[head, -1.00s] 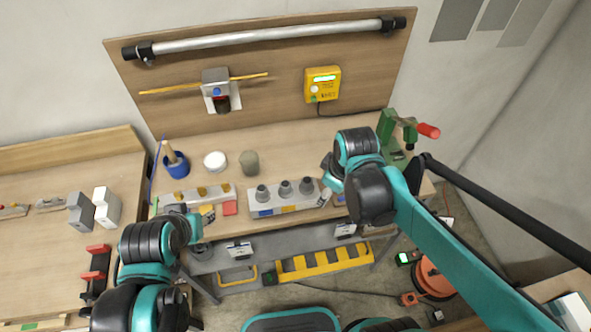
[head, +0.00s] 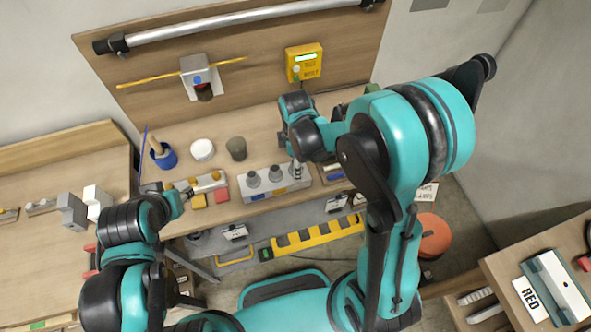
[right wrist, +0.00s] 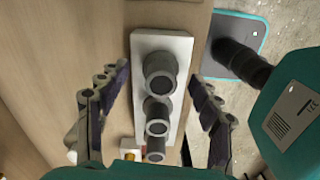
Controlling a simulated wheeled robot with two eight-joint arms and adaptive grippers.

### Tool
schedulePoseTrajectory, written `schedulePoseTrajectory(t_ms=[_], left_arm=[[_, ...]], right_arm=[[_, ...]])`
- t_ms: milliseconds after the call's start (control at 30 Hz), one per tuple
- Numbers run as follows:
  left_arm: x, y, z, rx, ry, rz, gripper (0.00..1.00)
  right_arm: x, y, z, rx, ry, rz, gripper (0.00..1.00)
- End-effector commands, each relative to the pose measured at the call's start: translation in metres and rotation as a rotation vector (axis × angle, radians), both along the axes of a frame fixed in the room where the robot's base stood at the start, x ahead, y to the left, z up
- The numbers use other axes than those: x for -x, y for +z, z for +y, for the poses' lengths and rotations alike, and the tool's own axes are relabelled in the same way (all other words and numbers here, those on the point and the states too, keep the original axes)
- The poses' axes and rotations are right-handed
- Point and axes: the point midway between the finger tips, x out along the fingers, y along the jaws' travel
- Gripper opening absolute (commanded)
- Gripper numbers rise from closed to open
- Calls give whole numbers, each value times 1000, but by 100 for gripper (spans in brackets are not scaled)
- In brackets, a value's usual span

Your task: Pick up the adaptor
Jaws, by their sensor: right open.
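Three grey stepped, round adaptors stand in a row on a pale rack (head: 270,196) near the front edge of the middle bench. The left adaptor (head: 253,180) and the middle adaptor (head: 275,174) are clear in the head view. My right gripper (head: 297,168) is over the rack's right end and mostly hides the third. In the right wrist view the open right gripper (right wrist: 160,80) has its fingers on either side of the rack (right wrist: 144,48), with the nearest-to-tips adaptor (right wrist: 160,75) between them, not visibly gripped. My left gripper (head: 187,192) is beside a yellow block (head: 198,201); its jaws are too small to read.
A red block (head: 221,195) lies left of the rack. Behind stand a blue cup (head: 165,158), a white round pot (head: 202,150) and a grey cup (head: 237,148). A yellow device (head: 304,63) is on the backboard. A side bench (head: 500,270) is at right.

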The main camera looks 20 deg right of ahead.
Motion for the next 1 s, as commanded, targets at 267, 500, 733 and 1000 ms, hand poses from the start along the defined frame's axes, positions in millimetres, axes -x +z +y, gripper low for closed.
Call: schedulePoseTrajectory(t_ms=[267, 500, 733, 1000], left_arm=[[0, -2, 0, 0, 0, 0, 40], [0, -2, 0, 0, 0, 0, 40], [0, -2, 0, 0, 0, 0, 40], [0, -1, 0, 0, 0, 0, 40]], right_arm=[[0, -12, 0, 0, 0, 0, 65], [0, -11, 0, 0, -1, -1, 22], [0, -11, 0, 0, -1, -1, 11], [0, -5, 0, 0, -1, -1, 11]])
